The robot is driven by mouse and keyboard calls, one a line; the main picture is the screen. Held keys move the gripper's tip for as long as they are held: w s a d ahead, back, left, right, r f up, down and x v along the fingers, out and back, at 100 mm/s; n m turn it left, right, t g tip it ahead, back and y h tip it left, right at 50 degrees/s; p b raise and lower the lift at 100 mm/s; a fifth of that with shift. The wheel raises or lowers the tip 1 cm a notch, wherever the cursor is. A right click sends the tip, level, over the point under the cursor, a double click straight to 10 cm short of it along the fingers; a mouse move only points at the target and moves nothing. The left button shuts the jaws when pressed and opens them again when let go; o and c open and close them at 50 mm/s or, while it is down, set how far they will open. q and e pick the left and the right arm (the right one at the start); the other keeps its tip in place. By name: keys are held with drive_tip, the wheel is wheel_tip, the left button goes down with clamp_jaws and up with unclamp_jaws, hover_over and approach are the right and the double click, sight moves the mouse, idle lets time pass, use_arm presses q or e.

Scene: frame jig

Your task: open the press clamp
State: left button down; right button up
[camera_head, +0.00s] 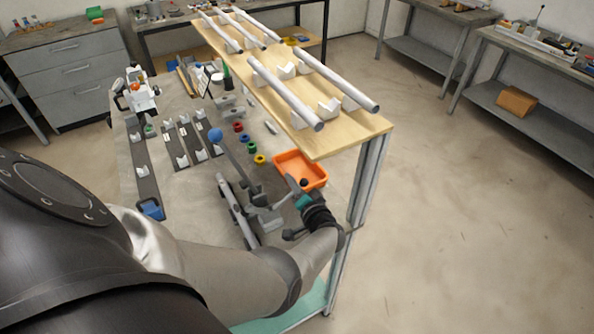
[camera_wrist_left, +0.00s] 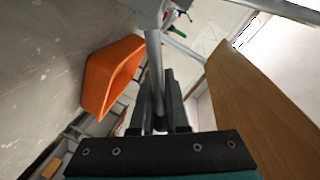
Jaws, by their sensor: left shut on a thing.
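The press clamp (camera_head: 264,214) is a grey metal fixture on the bench, left of my left gripper (camera_head: 290,194). In the left wrist view, the clamp's grey body (camera_wrist_left: 148,12) is at the top and its lever (camera_wrist_left: 154,55) runs down between my fingers. My left gripper in that view (camera_wrist_left: 157,95) is shut around this lever, with a dark round end close to the palm. A second arm with a blue ball knob (camera_head: 215,135) rises up and left from the fixture. My right gripper is out of view.
An orange tray (camera_head: 300,170) stands right beside my gripper, and also shows in the wrist view (camera_wrist_left: 112,75). A raised wooden shelf (camera_head: 330,140) with metal tubes is above and behind. Coloured rings (camera_head: 250,148) and dark jig rails (camera_head: 143,168) lie to the left.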

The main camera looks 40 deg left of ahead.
use_arm(q)
drive_tip(key=shift+w+d+f+m+b, duration=0.1)
drive_tip(key=shift+w+f+m+b, duration=0.05)
drive_tip(key=shift+f+m+b, duration=0.25)
drive_tip(key=shift+w+d+f+m+b, duration=0.15)
drive_tip(key=shift+f+m+b, duration=0.1)
drive_tip(key=shift+f+m, duration=0.25)
drive_tip(key=shift+f+m+g+b, duration=0.4)
drive_tip(key=shift+m+g, duration=0.1)
drive_tip(key=shift+m, duration=0.1)
drive_tip(key=shift+r, duration=0.1)
drive_tip(key=c, duration=0.9)
unclamp_jaws()
drive_tip(key=shift+a, duration=0.1)
